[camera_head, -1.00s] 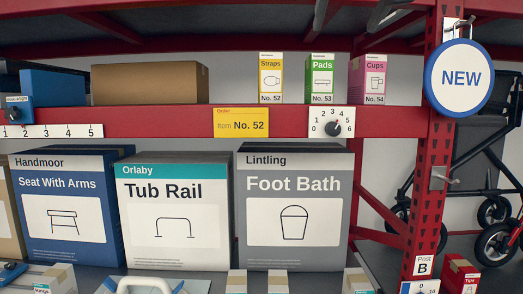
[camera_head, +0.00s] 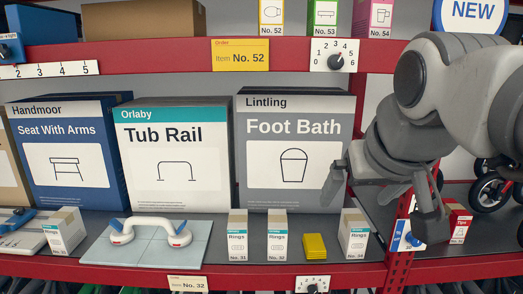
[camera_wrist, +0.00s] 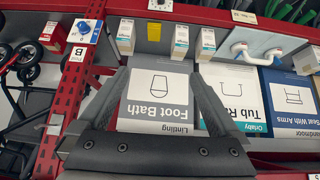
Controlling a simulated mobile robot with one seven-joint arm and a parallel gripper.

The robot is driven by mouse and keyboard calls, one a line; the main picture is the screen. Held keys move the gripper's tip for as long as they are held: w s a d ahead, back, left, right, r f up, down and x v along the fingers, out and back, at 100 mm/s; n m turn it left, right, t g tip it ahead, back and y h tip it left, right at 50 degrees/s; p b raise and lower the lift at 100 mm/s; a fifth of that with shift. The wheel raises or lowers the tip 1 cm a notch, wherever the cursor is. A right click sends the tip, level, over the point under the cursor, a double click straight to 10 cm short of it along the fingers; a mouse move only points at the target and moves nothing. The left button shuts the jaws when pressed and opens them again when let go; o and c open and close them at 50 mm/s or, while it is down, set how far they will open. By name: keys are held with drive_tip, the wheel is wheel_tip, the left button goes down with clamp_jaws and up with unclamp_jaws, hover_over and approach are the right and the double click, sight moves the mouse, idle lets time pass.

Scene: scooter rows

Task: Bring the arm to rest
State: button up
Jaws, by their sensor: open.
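My gripper (camera_head: 385,200) is at the right of the head view, in front of the shelf, with its fingers spread apart and nothing between them. One finger overlaps the right edge of the Foot Bath box (camera_head: 257,180); the other hangs before the red post. In the wrist view my gripper (camera_wrist: 155,85) shows its two dark fingers wide apart, with the upside-down Foot Bath box (camera_wrist: 160,110) seen between them. I cannot tell whether a finger touches anything.
A yellow block (camera_head: 314,246) lies among small Rings boxes (camera_head: 277,236) on the lower shelf. A white-handled grab rail (camera_head: 150,230) lies on a tile to the left. The Tub Rail box (camera_head: 176,180) stands behind. A dial (camera_head: 334,56) is on the upper red beam.

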drive_tip(key=s+f+g, duration=0.1)
drive_tip(key=s+f, duration=0.3)
drive_tip(key=f, duration=0.4)
drive_tip(key=s+f+g, duration=0.1)
drive_tip(key=s+f, duration=0.3)
drive_tip(key=f, duration=0.4)
drive_tip(key=shift+s+f+b, duration=0.2)
drive_tip(key=shift+b, duration=0.2)
